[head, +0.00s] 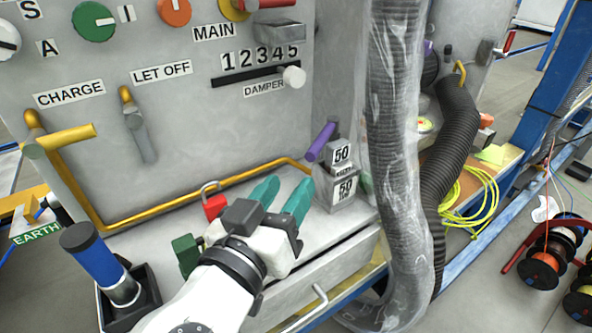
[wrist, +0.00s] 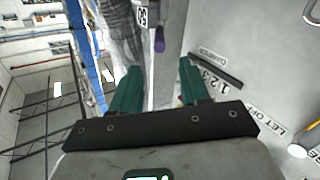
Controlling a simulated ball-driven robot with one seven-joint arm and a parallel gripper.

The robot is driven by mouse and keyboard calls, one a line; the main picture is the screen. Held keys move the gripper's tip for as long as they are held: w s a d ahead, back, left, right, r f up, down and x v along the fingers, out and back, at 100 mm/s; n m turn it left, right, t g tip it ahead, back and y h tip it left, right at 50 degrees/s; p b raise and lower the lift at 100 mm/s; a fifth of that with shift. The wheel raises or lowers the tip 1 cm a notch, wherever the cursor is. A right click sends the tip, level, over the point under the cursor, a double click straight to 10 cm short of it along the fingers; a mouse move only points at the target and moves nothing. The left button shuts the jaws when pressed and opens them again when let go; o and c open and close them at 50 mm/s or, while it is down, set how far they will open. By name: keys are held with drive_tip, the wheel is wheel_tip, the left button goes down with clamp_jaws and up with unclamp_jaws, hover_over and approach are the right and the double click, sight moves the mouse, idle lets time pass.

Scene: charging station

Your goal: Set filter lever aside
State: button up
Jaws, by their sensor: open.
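No label that I can read says filter, so I cannot tell which part is the filter lever. A purple handle (head: 320,141) rises at the weights marked 50 (head: 343,188); it also shows in the wrist view (wrist: 159,40). A blue-handled piece (head: 92,255) stands in a black holder (head: 146,291) at the lower left. A yellow-handled lever (head: 66,138) is on the panel by CHARGE. My gripper (head: 283,193) is open, with teal fingers apart and nothing seen between them. It is over the grey ledge, left of the weights; its fingers also show in the wrist view (wrist: 158,75).
A red padlock (head: 215,205) and a green block (head: 186,254) are close left of my gripper. A yellow pipe (head: 200,202) runs along the panel's foot. A thick plastic-wrapped hose (head: 396,150) hangs at right, before a black hose (head: 455,140) and coiled yellow cable (head: 470,197).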

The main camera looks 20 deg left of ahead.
drive_tip(key=shift+s, duration=0.35)
